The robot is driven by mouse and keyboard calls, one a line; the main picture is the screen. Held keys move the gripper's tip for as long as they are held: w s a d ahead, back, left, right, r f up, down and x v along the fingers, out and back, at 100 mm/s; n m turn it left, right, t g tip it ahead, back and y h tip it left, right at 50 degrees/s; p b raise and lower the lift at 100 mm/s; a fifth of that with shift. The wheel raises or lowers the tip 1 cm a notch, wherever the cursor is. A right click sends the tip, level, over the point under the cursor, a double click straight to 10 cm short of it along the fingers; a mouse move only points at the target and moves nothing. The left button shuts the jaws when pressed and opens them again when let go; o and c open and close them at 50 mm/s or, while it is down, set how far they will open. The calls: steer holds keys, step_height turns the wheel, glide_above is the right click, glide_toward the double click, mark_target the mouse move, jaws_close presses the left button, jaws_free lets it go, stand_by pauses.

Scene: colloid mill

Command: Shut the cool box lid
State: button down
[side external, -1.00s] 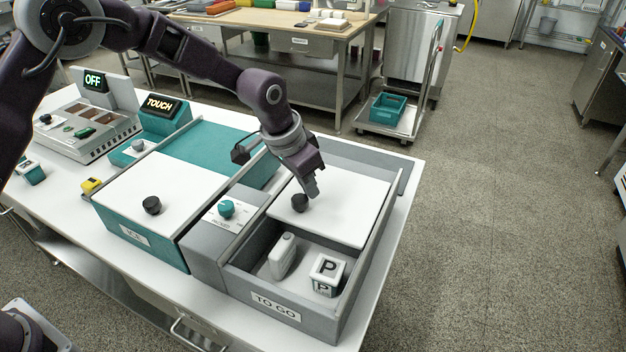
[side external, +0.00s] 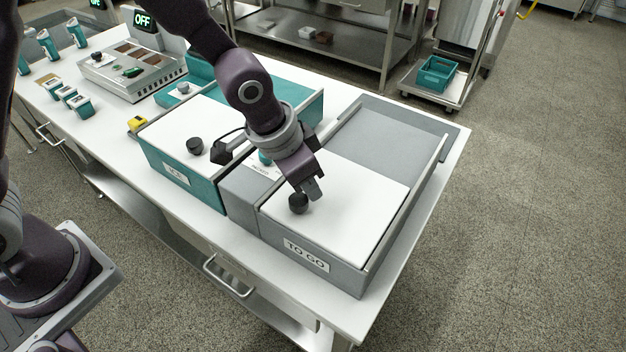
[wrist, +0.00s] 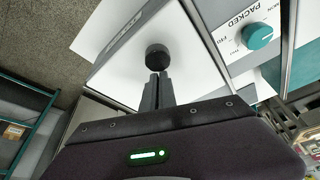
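The grey box (side external: 363,283) with the "TO GO" label stands at the near right of the table in the side view. Its white sliding lid (side external: 350,215) covers the front part, up to or very near the front wall. The contents are hidden under it. A dark round knob (side external: 298,203) stands on the lid near its left edge; the knob also shows in the wrist view (wrist: 158,56). My gripper (side external: 314,188) is low over the lid, its fingers close together right beside the knob. The fingertips (wrist: 158,78) do not straddle the knob; contact is hard to tell.
A teal box (side external: 180,187) with a white lid and dark knob adjoins on the left. Between them is a panel with a teal dial (wrist: 257,35) marked "PACKED". A yellow item (side external: 137,124) lies on the table's left part. Behind the lid is a bare grey surface (side external: 375,140).

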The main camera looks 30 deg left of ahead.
mark_target(327, 200)
steer(key=shift+s+f, duration=0.2)
steer(key=w, duration=0.1)
steer(key=w+d, duration=0.1)
steer(key=w, duration=0.1)
steer(key=shift+d+r, duration=0.1)
steer(key=shift+d, duration=0.1)
steer(key=shift+w+d+r, duration=0.1)
steer(key=shift+w+r, duration=0.15)
steer(key=shift+r, duration=0.75)
steer(key=s+a+r+n, duration=0.1)
steer(key=s+a+r, duration=0.25)
steer(key=r, duration=0.35)
steer(key=s+a+r, duration=0.3)
steer(key=a+r, duration=0.1)
steer(key=r, duration=0.3)
steer(key=s+a+r+n+t+y, duration=0.1)
steer(key=s+a+n, duration=0.1)
steer(key=s+a, duration=0.3)
steer(key=s+a+r+n+t, duration=0.1)
steer(key=s+a, duration=0.4)
steer(key=s, duration=0.7)
steer(key=shift+s+a+n+y, duration=0.35)
steer(key=shift+a+n+y, duration=0.05)
steer(key=shift+n, duration=0.3)
steer(key=c, duration=2.1)
jaws_free()
steer(key=shift+r, duration=0.15)
